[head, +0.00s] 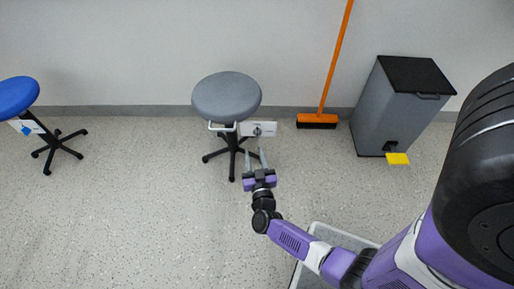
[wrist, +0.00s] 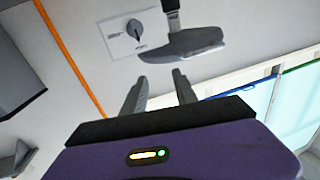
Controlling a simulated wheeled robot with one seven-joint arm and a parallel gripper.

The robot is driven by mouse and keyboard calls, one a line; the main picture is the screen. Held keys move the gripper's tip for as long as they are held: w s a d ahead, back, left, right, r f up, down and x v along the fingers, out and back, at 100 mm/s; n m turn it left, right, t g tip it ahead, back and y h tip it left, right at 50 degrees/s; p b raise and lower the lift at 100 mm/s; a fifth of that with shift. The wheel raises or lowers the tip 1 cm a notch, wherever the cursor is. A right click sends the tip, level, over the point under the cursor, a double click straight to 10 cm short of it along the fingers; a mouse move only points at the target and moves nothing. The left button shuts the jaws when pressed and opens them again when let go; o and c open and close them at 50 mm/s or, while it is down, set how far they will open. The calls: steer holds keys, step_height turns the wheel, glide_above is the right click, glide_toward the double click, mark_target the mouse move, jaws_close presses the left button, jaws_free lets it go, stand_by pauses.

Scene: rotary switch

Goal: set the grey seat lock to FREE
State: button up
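The grey stool (head: 226,97) stands against the wall in the head view, with a white lock plate (head: 245,130) below the front right of its seat. A small dark rotary knob (head: 257,132) is on the plate. In the wrist view the knob (wrist: 134,28) shows as a round grey disc with a dark pointer, on the white plate (wrist: 118,44). The small print beside it is too small to read, so the setting cannot be told. My gripper (head: 256,154) is open and empty, fingers spread, a short distance in front of the plate and apart from the knob.
A blue stool (head: 14,96) with its own plate stands at the far left. An orange broom (head: 335,60) leans on the wall to the right of the grey stool, beside a grey pedal bin (head: 395,105). The speckled floor around the grey stool is clear.

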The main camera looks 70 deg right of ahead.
mark_target(257, 135)
steer(key=w+d+f+g+b, duration=0.1)
steer(key=d+f+b, duration=0.1)
steer(key=d, duration=0.1)
steer(key=w+d+f+m+g+h+b, duration=0.1)
steer(key=d+f+b, duration=0.1)
steer(key=d, duration=0.2)
steer(key=w+d+f+m+g+b, duration=0.1)
steer(key=d+f+b, duration=0.1)
steer(key=d, duration=0.2)
steer(key=shift+w+d+f, duration=0.15)
steer(key=shift+w+f, duration=0.15)
steer(key=shift+w, duration=0.1)
steer(key=shift+w+d+r+b, duration=0.2)
steer(key=shift+d+b, duration=0.15)
steer(key=shift+d, duration=0.15)
jaws_close()
